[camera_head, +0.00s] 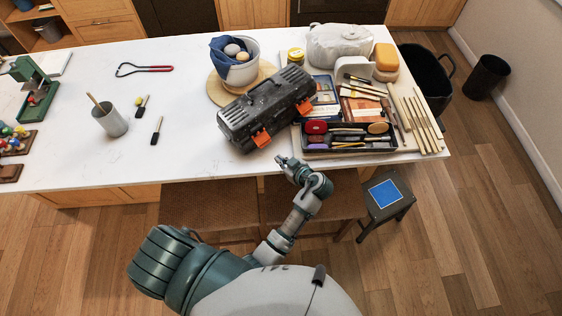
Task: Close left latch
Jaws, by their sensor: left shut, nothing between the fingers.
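A black toolbox (240,111) sits at an angle near the front edge of the white table, its lid down. Its front carries two orange latches: the left latch (261,137) and the right latch (304,106). I cannot tell from this view whether either latch is fastened. My left gripper (281,160) is shut and empty. It is at the table's front edge, just below and to the right of the left latch in the picture, and appears apart from it. My right gripper is not in view.
A black tray (346,149) of pottery tools lies right of the toolbox. A white bucket (237,73) with a blue cloth stands behind it. A grey cup (110,120) stands at the left. The table left of the toolbox is mostly clear. A stool (402,187) stands below right.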

